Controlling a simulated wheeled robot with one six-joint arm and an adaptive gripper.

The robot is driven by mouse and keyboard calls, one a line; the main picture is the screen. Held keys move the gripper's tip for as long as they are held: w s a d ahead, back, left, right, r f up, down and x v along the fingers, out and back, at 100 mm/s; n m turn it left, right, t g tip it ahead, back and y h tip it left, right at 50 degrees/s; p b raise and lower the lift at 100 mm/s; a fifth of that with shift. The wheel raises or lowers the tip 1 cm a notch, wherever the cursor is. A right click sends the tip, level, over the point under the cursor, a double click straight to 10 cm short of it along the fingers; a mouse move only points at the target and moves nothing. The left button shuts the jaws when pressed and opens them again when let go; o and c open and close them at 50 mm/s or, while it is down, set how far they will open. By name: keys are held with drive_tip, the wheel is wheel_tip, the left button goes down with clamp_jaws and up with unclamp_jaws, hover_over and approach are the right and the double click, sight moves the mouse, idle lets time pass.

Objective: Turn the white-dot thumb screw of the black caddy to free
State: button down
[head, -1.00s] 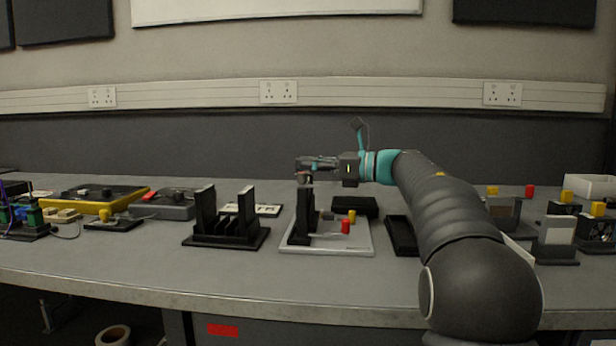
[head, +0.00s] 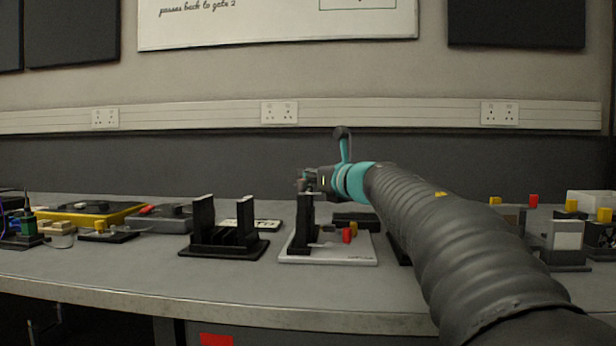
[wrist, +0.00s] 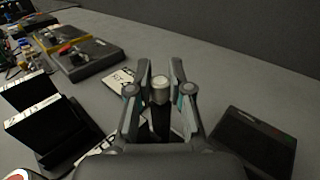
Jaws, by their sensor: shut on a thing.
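My gripper (wrist: 160,86) is shut on a small grey cylindrical thumb screw (wrist: 159,92) with a pale top. In the head view my gripper (head: 307,184) is at the top of a black upright (head: 305,230), which stands on a pale plate (head: 290,257). The upright also shows below the fingers in the wrist view, partly hidden by them. I cannot make out a white dot on the screw, nor which way it is turned. A black rack (head: 225,247) with two tall end walls stands to the left, apart from my gripper.
A black box (wrist: 255,140) lies right of the gripper in the wrist view. Yellow (head: 90,214) and grey (head: 160,222) cases are at the left. My arm hides part of the right side.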

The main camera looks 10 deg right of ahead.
idle(0.4)
drive_tip(key=c, duration=1)
unclamp_jaws()
drive_tip(key=shift+c, duration=0.2)
drive_tip(key=v, duration=1.2)
